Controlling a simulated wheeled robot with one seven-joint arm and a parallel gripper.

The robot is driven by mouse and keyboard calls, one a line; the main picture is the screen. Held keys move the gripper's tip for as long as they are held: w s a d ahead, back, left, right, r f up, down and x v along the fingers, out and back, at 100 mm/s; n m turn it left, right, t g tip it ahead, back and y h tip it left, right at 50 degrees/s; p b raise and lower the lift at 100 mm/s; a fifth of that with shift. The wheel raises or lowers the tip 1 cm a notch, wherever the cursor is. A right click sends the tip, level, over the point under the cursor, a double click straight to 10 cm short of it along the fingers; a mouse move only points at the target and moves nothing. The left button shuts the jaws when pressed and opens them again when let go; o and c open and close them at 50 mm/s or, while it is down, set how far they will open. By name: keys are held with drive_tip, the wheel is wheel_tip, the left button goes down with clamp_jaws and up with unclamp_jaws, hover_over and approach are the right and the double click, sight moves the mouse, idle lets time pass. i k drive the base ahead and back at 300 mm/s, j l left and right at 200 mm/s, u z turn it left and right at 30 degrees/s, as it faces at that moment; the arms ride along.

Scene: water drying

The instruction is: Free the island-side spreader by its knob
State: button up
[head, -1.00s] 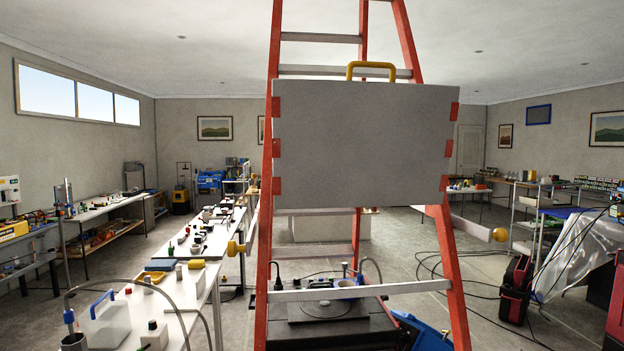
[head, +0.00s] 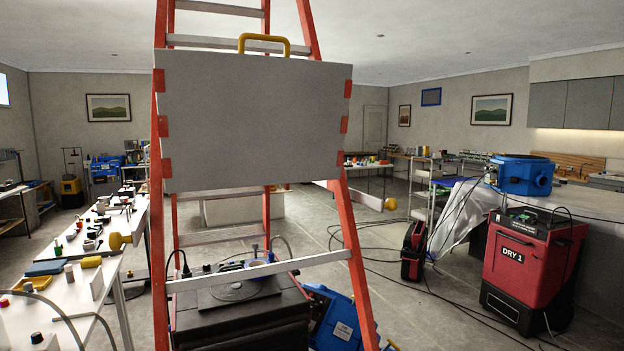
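A red stepladder (head: 355,270) with pale rungs stands close in front of me, a grey panel (head: 252,122) with a yellow handle across its upper part. A yellow knob (head: 116,240) sticks out at the ladder's left, beside the white table. Another yellow knob (head: 390,204) sits at the end of a pale bar (head: 352,194) sticking out to the right. I cannot tell for certain which knob belongs to the island-side spreader. The panel and ladder legs hide much of the spreaders. My gripper is not in view.
A white table (head: 75,305) with small items runs along the left. A black unit (head: 235,300) and a blue machine (head: 335,320) stand low by the ladder. A red dryer (head: 530,265) stands right.

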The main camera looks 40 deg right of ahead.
sight(373, 203)
drive_tip(key=i+l+u, duration=0.15)
drive_tip(key=l, duration=1.15)
drive_tip(key=i+l+u, duration=0.15)
drive_tip(key=l, duration=1.2)
drive_tip(key=i+l+u, duration=0.15)
drive_tip(key=l, duration=1.15)
